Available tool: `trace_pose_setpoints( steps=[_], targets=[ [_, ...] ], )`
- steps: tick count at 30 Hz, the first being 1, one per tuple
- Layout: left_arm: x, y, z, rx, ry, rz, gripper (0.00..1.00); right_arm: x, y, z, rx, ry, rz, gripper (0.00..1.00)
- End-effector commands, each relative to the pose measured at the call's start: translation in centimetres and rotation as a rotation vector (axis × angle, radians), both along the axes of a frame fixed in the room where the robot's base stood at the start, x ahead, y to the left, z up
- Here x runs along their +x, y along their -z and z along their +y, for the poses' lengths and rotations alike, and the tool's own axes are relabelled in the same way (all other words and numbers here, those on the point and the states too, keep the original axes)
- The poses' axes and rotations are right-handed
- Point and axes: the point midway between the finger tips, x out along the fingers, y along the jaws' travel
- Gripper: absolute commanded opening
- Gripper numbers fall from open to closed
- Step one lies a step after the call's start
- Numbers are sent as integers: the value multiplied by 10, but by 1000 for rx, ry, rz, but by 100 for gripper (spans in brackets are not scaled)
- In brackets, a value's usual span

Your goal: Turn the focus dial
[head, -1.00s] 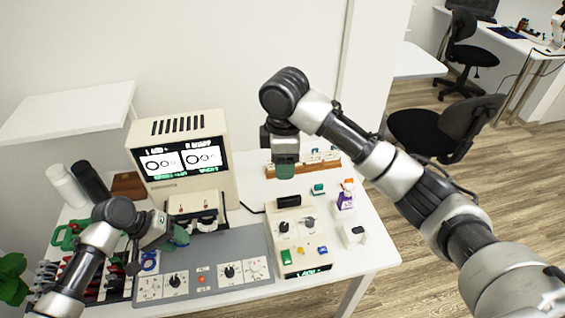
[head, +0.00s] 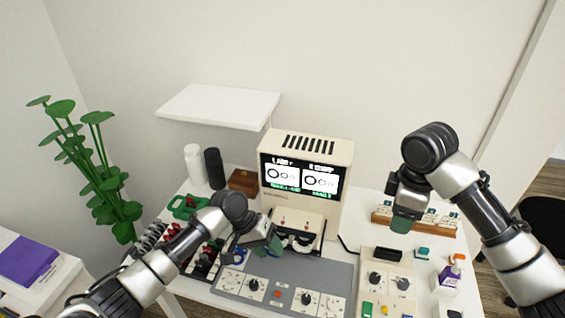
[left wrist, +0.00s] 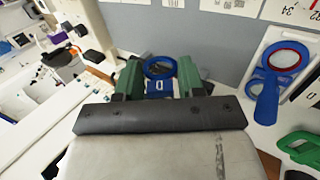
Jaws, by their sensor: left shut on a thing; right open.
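A grey panel (head: 283,268) in front of the screen unit carries a left black dial (head: 253,285) and a right black dial (head: 306,299) on white plates. A beige box (head: 385,259) to the right carries two more knobs (head: 375,278). The labels are too small to tell which is the focus dial. My left gripper (head: 272,244) is above the panel's back left part. In the left wrist view it is shut on a blue-handled lens ring (left wrist: 160,88). My right gripper (head: 401,226) is open and empty above the back of the beige box.
The screen unit (head: 308,152) stands behind the panel. A tray with another blue lens (left wrist: 265,100) and red-handled pieces (head: 197,235) lies left of it. Two bottles (head: 193,166) stand at the back. A white shelf (head: 218,105) hangs on the wall.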

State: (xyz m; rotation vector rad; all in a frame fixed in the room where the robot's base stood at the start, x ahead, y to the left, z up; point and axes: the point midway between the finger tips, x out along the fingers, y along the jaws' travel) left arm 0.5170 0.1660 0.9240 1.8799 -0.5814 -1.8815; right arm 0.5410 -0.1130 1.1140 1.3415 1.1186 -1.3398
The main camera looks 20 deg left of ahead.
Motion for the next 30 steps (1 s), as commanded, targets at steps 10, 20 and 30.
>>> trace_pose_setpoints(
  steps=[10, 20, 30],
  targets=[
    [0, 0, 0, 0, 0, 0, 17, 1, 33, 1, 3, 6, 10, 55],
    [0, 0, 0, 0, 0, 0, 17, -1, 120, -1, 0, 1, 4, 55],
    [0, 0, 0, 0, 0, 0, 17, -2, 175, -1, -1, 0, 5, 55]
  ],
)
